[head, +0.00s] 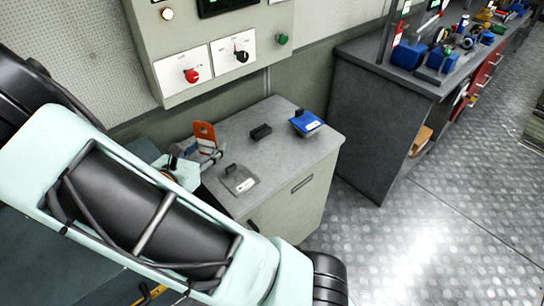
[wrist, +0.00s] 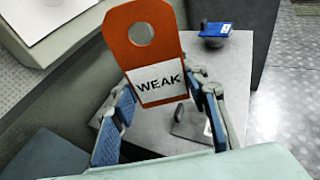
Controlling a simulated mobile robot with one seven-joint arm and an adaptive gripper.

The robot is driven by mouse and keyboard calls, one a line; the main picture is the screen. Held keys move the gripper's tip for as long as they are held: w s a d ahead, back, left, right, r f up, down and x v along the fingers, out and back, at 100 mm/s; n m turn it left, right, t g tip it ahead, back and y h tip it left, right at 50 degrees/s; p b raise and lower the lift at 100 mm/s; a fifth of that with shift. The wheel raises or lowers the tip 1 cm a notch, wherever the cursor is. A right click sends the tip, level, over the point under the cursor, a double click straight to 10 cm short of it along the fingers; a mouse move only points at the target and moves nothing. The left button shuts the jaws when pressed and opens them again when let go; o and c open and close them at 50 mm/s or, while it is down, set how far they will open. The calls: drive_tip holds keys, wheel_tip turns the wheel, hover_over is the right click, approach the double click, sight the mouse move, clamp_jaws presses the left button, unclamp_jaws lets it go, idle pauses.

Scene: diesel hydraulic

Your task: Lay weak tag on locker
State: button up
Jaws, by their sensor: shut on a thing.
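The weak tag (head: 205,131) is an orange plate with a round hole. In the wrist view the tag (wrist: 140,62) shows a white label reading WEAK. My gripper (wrist: 160,93) is shut on its lower, label end, and the tag stands up from the fingers. In the head view my gripper (head: 203,150) is at the left edge of the grey locker (head: 275,163). The tag seems to be above the locker top (wrist: 238,68); its exact height is unclear. My arm hides part of the locker's left side.
On the locker top are a blue piece with a white label (head: 306,122), a small black block (head: 261,132) and a grey labelled piece (head: 239,180). The middle of the top is bare. A control panel (head: 215,55) hangs behind. A workbench (head: 385,105) stands to the right.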

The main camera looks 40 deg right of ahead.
drive_tip(key=s+d+f+m+g+h+b, duration=0.1)
drive_tip(key=s+d+f+b, duration=0.15)
drive_tip(key=d+b, duration=0.45)
drive_tip(key=s+d+f+b, duration=0.2)
drive_tip(key=s+d+b, duration=0.15)
drive_tip(key=d, duration=0.85)
drive_tip(key=b, duration=0.2)
hover_over(277, 147)
drive_tip(key=f, duration=0.8)
drive_tip(key=shift+s+a+f, duration=0.15)
drive_tip(key=shift+s+f, duration=0.2)
drive_tip(key=shift+w+f, duration=0.2)
drive_tip(key=shift+f, duration=1.6)
drive_tip(key=shift+f, duration=0.1)
drive_tip(key=o, duration=0.6)
drive_tip(key=shift+f, duration=0.1)
drive_tip(key=o, duration=0.4)
